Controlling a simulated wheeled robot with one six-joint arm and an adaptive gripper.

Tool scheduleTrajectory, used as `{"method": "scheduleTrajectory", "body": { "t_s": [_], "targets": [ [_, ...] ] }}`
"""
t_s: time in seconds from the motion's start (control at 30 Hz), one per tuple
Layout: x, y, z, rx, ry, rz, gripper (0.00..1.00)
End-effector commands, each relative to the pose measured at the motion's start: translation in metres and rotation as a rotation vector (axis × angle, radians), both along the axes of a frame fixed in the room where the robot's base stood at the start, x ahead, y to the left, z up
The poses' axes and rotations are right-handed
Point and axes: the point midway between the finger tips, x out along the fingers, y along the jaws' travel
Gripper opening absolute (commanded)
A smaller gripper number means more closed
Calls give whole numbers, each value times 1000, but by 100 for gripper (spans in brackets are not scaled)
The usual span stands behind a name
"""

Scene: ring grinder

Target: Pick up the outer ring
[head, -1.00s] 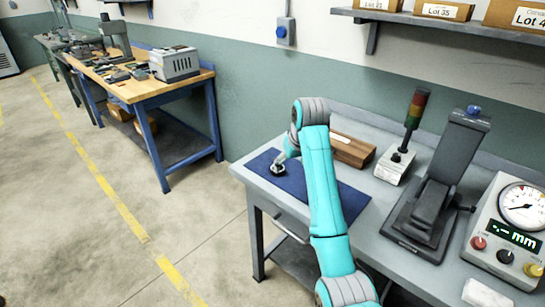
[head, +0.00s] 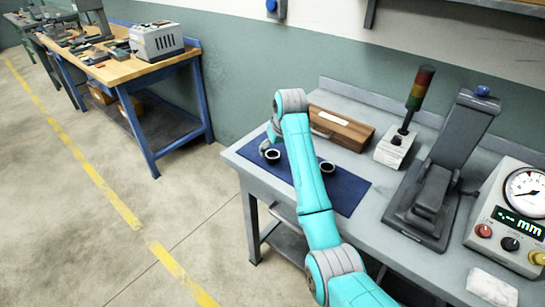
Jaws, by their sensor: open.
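Two small rings lie on a dark blue mat (head: 348,193) on the grey workbench. One ring (head: 272,156), dark inside with a pale rim, is near the mat's left end. The other ring (head: 327,168), similar in look, is just right of my teal arm. I cannot tell from this view which one is the outer ring. My gripper (head: 266,147) shows only in small part, beside and slightly above the left ring. It is open, and no ring is seen held in it. My wrist hides most of its fingers.
A brown wooden case (head: 342,128) lies behind the mat. A signal tower (head: 396,146), a dark upright device (head: 440,180) and a gauge box (head: 512,220) stand to the right. A white block (head: 491,288) is at the front right. A wooden-topped bench (head: 135,68) stands at the left.

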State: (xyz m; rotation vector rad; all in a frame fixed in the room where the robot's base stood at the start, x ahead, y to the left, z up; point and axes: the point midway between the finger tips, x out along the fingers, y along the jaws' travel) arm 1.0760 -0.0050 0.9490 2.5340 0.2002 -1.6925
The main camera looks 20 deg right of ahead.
Motion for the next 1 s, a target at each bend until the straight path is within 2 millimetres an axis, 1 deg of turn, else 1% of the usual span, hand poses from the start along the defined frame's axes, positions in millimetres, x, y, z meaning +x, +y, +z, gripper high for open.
{"method": "scheduleTrajectory", "body": {
  "t_s": [0.03, 0.2, 0.33, 0.53, 0.57, 0.6, 0.67, 0.7, 0.77, 0.8, 0.83, 1.0],
  "targets": [
    [3, 2, -8, 0, 3, 1, 83],
    [12, 5, -27, 0, 3, 0, 83],
    [14, 5, -33, 0, 1, 0, 83],
    [15, 5, -33, 0, 1, 0, 83],
    [15, 5, -33, 0, 0, 0, 78],
    [15, 5, -33, 0, 0, 0, 68],
    [15, 5, -33, 0, 0, 0, 53],
    [15, 5, -33, 0, 0, 0, 43],
    [15, 5, -33, 0, 0, 0, 28],
    [15, 5, -33, 0, 0, 0, 18],
    [15, 5, -33, 0, 0, 0, 15],
    [15, 5, -33, 0, 0, 0, 14]
  ]
}}
